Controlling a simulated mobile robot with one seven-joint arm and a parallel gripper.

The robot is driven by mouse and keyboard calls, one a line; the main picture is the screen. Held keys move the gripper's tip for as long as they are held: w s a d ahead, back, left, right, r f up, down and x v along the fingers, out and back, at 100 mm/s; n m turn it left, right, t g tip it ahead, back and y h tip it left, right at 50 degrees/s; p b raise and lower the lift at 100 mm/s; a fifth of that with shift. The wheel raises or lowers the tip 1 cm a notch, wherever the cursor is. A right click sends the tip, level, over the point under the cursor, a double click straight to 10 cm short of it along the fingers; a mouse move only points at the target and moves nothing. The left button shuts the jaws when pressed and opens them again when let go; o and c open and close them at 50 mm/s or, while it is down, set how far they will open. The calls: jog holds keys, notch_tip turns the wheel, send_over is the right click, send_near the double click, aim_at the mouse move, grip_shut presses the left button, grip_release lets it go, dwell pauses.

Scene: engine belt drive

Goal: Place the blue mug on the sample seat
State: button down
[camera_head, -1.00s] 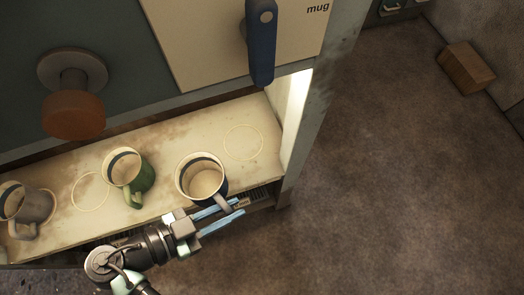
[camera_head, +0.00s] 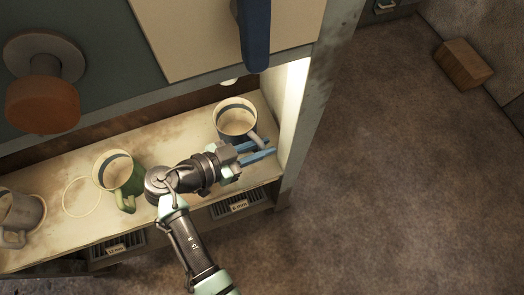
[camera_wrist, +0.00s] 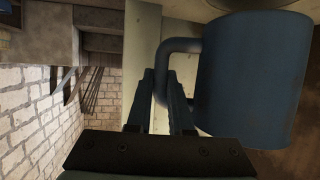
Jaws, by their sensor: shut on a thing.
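The blue mug (camera_head: 234,124) is upright at the right end of the cream shelf, close to the lit side wall. Its handle points toward my gripper (camera_head: 262,152), whose blue fingers are shut on it. In the wrist view the mug (camera_wrist: 252,80) fills the right side, and its handle lies between the two fingers of my gripper (camera_wrist: 165,95). The ring mark seen earlier at the right end of the shelf is hidden by the mug and my arm. I cannot tell whether the mug's base touches the shelf.
A green mug (camera_head: 117,178) and a grey mug (camera_head: 20,212) stand to the left on the shelf (camera_head: 160,138), with an empty ring mark (camera_head: 88,196) between them. An orange knob (camera_head: 43,104) and a blue handle (camera_head: 253,35) stick out above.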

notch_tip(320, 180, down, 3)
jog(key=shift+r+b, duration=0.1)
jog(key=shift+b, duration=0.3)
jog(key=shift+w+d+f, duration=0.1)
jog(key=shift+w+f, duration=0.05)
jog(key=shift+f, duration=0.2)
jog(key=shift+f, duration=0.1)
jog(key=c, duration=0.8)
grip_release()
